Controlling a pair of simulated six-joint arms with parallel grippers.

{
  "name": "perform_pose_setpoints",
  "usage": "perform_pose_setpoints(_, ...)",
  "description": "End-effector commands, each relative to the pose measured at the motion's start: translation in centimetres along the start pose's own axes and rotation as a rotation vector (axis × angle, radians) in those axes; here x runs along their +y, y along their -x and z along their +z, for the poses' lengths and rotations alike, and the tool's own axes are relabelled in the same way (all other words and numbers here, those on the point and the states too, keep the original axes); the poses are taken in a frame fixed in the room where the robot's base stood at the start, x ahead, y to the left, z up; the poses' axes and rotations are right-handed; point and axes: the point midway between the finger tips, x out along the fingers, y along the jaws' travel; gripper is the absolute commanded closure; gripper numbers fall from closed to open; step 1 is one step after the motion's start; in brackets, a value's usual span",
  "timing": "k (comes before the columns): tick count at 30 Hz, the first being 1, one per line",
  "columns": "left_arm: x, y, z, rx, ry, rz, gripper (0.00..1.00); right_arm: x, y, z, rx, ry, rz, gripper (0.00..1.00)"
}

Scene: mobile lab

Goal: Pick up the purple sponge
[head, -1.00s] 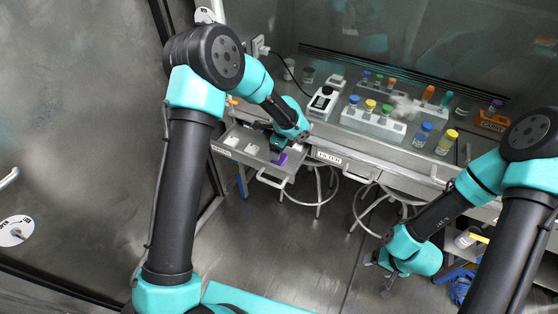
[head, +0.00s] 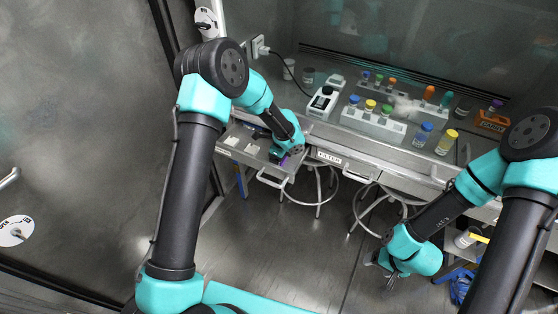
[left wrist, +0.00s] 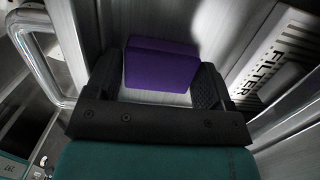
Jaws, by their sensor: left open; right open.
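The purple sponge (left wrist: 160,65) lies in the open drawer (head: 237,146), near its front right corner. In the left wrist view it shows between the two dark fingers of my left gripper (left wrist: 164,80), which is open around it, with a gap at the right finger. In the head view the sponge (head: 284,161) is mostly hidden by my left gripper (head: 279,155), which reaches down into the drawer. My right gripper (head: 378,266) is open and empty, low over the floor at the right.
The drawer handle (left wrist: 42,60) is left of the gripper in the wrist view. Racks of capped vials (head: 373,122) and bottles stand on the bench above. Stools (head: 312,195) stand below.

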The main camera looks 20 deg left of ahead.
Motion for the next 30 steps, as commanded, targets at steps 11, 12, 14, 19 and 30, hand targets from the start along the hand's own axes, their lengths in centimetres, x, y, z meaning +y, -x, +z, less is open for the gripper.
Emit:
perform_pose_setpoints(11, 0.00, 0.03, 0.00, 0.000, 0.000, 0.000, 0.29, 0.00, 0.00, 0.00, 0.000, 0.000, 0.000, 0.27)
perform_pose_setpoints(12, 0.00, 0.03, 0.00, 0.000, 0.000, 0.000, 0.33, 0.00, 0.00, 0.00, 0.000, 0.000, 0.000, 0.27)
perform_pose_setpoints(14, 0.00, 0.03, 0.00, 0.000, 0.000, 0.000, 0.39, 0.00, 0.00, 0.00, 0.000, 0.000, 0.000, 0.27)
perform_pose_setpoints(19, 0.00, 0.04, 0.00, 0.000, 0.000, 0.000, 0.54, 0.00, 0.00, 0.00, 0.000, 0.000, 0.000, 0.27)
perform_pose_setpoints(30, -0.08, 0.91, 0.10, -0.001, 0.000, -0.002, 0.54, 0.00, 0.00, 0.00, 0.000, 0.000, 0.000, 0.27)
